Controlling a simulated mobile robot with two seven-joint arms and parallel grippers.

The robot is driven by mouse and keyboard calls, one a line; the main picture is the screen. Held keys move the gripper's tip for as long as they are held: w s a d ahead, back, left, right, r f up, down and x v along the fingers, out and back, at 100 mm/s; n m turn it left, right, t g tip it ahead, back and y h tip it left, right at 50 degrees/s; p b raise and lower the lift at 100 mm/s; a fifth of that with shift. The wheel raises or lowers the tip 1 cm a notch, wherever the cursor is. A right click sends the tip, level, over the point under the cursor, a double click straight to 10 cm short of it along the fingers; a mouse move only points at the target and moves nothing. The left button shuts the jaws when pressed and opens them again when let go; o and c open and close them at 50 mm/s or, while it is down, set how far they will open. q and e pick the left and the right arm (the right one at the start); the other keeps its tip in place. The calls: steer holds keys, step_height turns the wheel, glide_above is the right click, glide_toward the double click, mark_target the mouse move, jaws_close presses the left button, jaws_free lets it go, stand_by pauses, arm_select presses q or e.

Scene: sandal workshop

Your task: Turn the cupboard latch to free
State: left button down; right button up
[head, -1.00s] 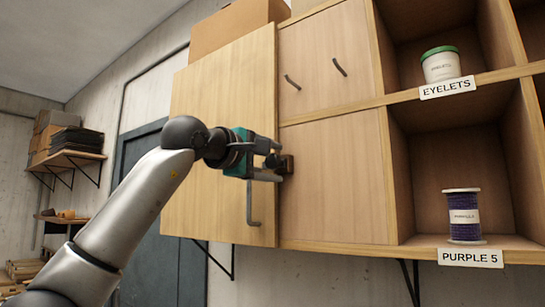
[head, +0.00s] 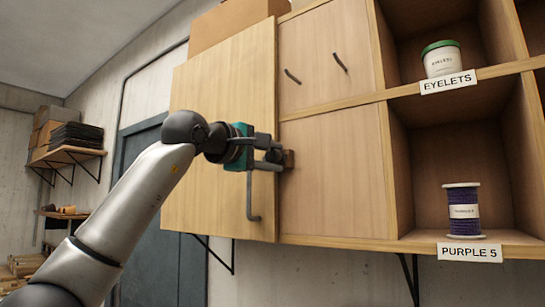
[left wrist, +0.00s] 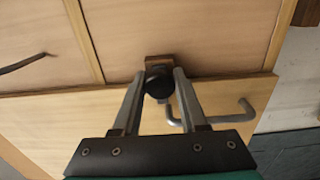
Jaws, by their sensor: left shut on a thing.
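The cupboard latch (head: 289,159) is a small brown block with a dark round knob, at the right edge of the pale wooden cupboard door (head: 215,95). In the left wrist view, the latch's black knob (left wrist: 158,82) sits between the fingertips, with its brown block just behind. My left gripper (head: 277,157) is shut on the latch, one finger on each side of the knob; it also shows in the left wrist view (left wrist: 159,88). The fingers partly hide the latch in the head view. The door's grey bar handle (head: 250,203) is just below the gripper. My right gripper is not in view.
Open compartments to the right hold an eyelets jar (head: 441,58) and a purple spool (head: 462,210). Two dark handles (head: 340,62) are on the panels above right. A cardboard box (head: 232,22) stands on top. A wall shelf (head: 65,155) is far left.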

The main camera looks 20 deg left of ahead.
arm_select(q)
steer(key=shift+n, duration=0.4)
steer(key=n, duration=0.7)
steer(key=shift+f+n, duration=0.1)
steer(key=shift+n, duration=0.2)
steer(key=n+b, duration=0.1)
steer(key=n, duration=0.3)
steer(key=shift+n, duration=0.3)
steer(key=n+b, duration=0.1)
steer(key=n, duration=0.3)
steer(key=shift+n, duration=0.4)
steer(key=shift+c, duration=2.3)
jaws_free()
